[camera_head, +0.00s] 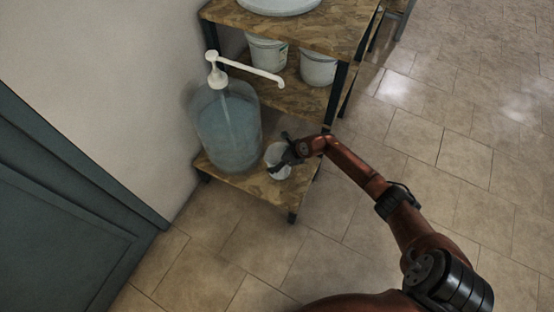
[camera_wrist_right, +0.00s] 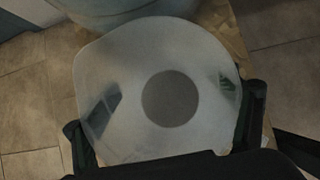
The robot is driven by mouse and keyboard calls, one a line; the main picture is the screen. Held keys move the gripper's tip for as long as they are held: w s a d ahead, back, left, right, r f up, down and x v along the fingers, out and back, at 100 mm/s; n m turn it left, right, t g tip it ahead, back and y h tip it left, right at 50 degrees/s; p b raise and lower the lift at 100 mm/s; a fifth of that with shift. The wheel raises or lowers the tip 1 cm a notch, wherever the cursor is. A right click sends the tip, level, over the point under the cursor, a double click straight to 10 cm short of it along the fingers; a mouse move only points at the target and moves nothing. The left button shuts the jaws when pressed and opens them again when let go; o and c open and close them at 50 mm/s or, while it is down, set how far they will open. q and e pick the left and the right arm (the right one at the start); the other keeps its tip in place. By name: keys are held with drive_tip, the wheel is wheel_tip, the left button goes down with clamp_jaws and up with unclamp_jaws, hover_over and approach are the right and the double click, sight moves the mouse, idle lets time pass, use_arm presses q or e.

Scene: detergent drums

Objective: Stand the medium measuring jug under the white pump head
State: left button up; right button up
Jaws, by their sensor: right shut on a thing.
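The white pump head (camera_head: 217,72) sits on top of a large translucent blue drum (camera_head: 228,130), its long spout (camera_head: 255,72) reaching out to the right. A whitish measuring jug (camera_head: 277,158) is upright on or just above the lowest wooden shelf, to the right of the drum. My right gripper (camera_head: 283,164) is shut on the jug. In the right wrist view, the jug (camera_wrist_right: 190,55) is seen from above between the two fingers, with a grey round bottom inside. I cannot tell whether the jug touches the shelf. My left gripper is not in view.
The lowest shelf (camera_head: 250,183) has a little bare wood in front of the drum. White buckets (camera_head: 318,68) stand on the shelf above, near a dark metal post (camera_head: 336,92). A dark door (camera_head: 60,220) is at the left; tiled floor (camera_head: 440,130) lies open at right.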

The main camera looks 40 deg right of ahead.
drive_tip(key=shift+f, duration=0.4)
drive_tip(key=shift+r, duration=0.1)
drive_tip(key=o, duration=1.2)
drive_tip(key=o, duration=0.3)
drive_tip(key=shift+s, duration=0.1)
